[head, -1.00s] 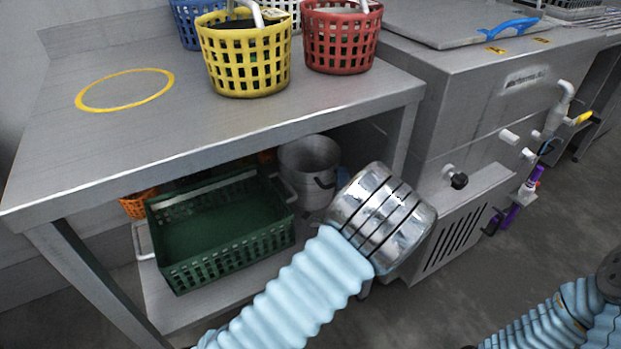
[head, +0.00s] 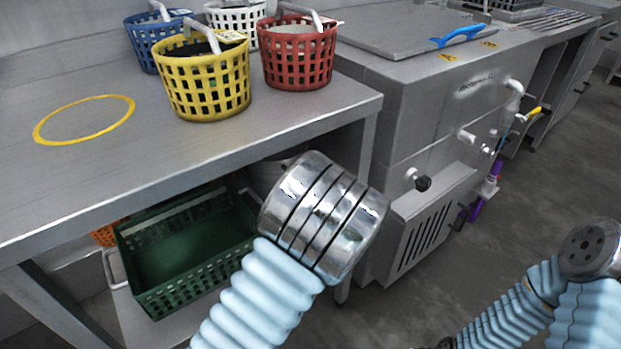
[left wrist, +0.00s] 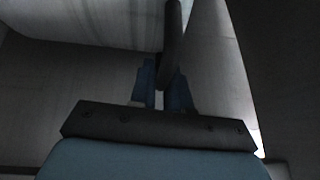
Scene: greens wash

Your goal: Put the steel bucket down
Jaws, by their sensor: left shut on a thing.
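The steel bucket (head: 263,174) is a grey metal pail under the table, right of the green crate, mostly hidden behind my left wrist in the head view. Its pale wall fills the upper left of the left wrist view (left wrist: 90,20). A dark curved handle (left wrist: 172,42) stands out beside the wall. My left gripper (left wrist: 164,90) has its blue fingers closed around this handle. In the head view the left fingers are hidden by the silver wrist. Whether the bucket's base touches the lower shelf cannot be seen. My right arm shows at the lower right, its gripper out of view.
A green crate (head: 150,292) and an orange basket (head: 108,234) are under the steel table (head: 215,145). Yellow (head: 205,88), red (head: 297,55), blue (head: 142,38) and white (head: 237,17) baskets stand on top. A yellow ring (head: 84,140) marks clear tabletop. A steel washing unit (head: 430,120) stands right.

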